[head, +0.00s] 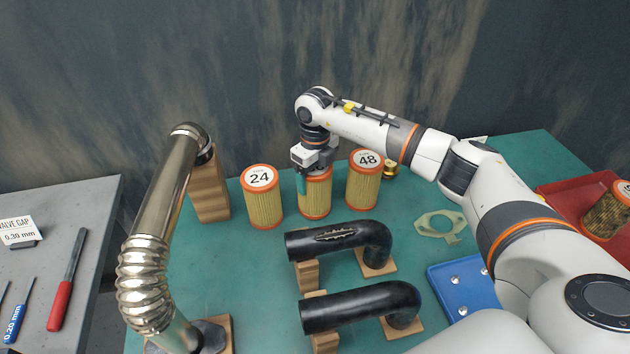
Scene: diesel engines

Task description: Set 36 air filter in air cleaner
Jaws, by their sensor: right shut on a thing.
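Three yellow pleated air filters with orange end rings stand upright in a row at the back of the green table. The left one, filter 24 (263,203), and the right one, filter 48 (363,184), show their number labels. The middle filter (314,200) has its top covered by my right gripper (314,172), so its number is hidden. My right gripper points down from above and is shut on this middle filter at its top. The filter looks upright, level with its neighbours. I cannot make out an air cleaner housing. My left gripper is out of view.
Two black hoses (340,239) (362,307) lie on wooden blocks in front of the filters. A shiny corrugated pipe (150,240) stands at left. A gasket (438,225), a blue tray (452,291) and a red tray (570,198) with a dirty filter (606,214) are at right.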

